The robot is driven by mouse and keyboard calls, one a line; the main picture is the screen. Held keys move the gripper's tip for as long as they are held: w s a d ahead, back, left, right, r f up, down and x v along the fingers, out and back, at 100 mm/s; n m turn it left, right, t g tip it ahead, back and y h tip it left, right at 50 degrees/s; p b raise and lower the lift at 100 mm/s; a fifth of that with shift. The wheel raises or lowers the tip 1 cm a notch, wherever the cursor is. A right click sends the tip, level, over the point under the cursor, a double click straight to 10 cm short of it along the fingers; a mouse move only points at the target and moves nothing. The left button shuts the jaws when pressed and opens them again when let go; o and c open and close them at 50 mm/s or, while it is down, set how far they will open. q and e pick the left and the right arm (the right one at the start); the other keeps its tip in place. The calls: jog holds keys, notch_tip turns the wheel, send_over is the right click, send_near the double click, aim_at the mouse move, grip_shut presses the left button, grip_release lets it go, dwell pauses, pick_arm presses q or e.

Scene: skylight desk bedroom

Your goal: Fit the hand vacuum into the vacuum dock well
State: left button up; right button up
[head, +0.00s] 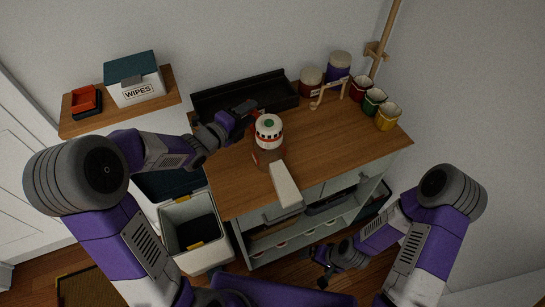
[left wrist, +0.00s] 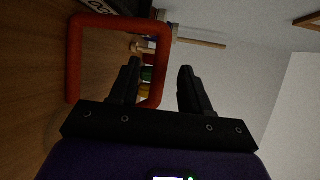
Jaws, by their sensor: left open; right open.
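My right gripper (head: 323,272) is open and empty, low before the cabinet.
Two lidded jars (head: 311,80), a pale hook stand (head: 328,92) and red, green and yellow cups (head: 388,116) stand at the back right. A wipes box (head: 135,80) sits on a left shelf (head: 160,100). The counter's right middle (head: 345,145) is clear. An open bin (head: 193,230) stands left.

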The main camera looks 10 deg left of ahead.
pick_arm(q)
jog(key=x, duration=0.2)
jog(key=shift+w+d+f, duration=0.1)
jog(key=shift+w+d, duration=0.05)
jog(key=shift+w, duration=0.2)
grip_shut()
